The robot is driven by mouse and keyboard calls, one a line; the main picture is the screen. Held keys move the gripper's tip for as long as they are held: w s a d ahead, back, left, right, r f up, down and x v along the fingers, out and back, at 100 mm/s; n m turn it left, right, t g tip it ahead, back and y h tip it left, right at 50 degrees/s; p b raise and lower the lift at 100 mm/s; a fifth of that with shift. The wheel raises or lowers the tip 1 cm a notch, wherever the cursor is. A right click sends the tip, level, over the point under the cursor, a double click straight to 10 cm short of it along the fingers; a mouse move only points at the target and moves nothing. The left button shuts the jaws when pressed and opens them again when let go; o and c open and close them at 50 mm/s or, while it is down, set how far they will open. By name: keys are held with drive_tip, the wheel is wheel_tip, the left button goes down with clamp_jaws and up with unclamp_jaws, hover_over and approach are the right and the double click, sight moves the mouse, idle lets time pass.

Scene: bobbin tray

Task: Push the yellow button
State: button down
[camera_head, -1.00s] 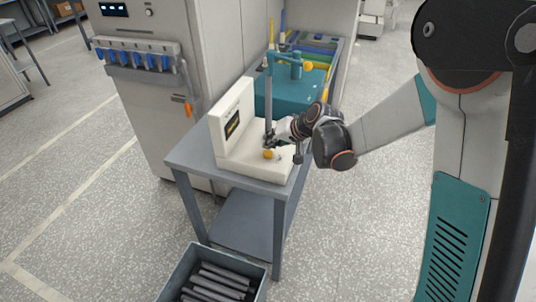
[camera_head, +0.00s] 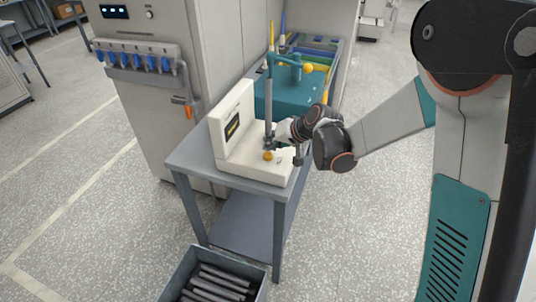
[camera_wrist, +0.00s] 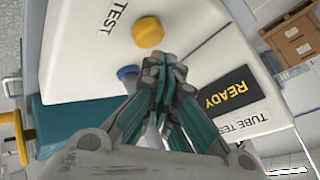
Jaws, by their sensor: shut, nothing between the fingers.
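The yellow button (camera_head: 268,156) is a round cap on the base of a cream tester (camera_head: 228,160) on a grey table. In the wrist view the yellow button (camera_wrist: 149,32) sits near the word TEST, just beyond my fingertips. My gripper (camera_wrist: 165,72) is shut and empty, its dark tips together. A visible gap separates them from the button in the picture; their height above the tester is hard to judge. In the head view my gripper (camera_head: 270,143) is just behind the button. The tester's dark screen (camera_wrist: 226,92) reads READY in yellow.
A grey upright tube (camera_head: 268,105) stands close behind my gripper. A small blue part (camera_wrist: 128,72) is beside my fingertips. A teal fixture (camera_head: 285,92) is behind the tester. A bin of dark rods (camera_head: 190,268) is on the floor before the table (camera_head: 205,166).

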sight(271, 153)
drive_tip(key=shift+f, duration=0.1)
drive_tip(key=shift+f+b, duration=0.3)
drive_tip(key=shift+b, duration=0.1)
drive_tip(key=shift+f+b, duration=0.4)
drive_tip(key=shift+f, duration=0.15)
idle(0.8)
drive_tip(key=shift+r, duration=0.1)
drive_tip(key=shift+r+p, duration=0.6)
drive_tip(key=shift+r, duration=0.3)
drive_tip(key=shift+r+p, duration=1.7)
drive_tip(key=shift+r, duration=0.75)
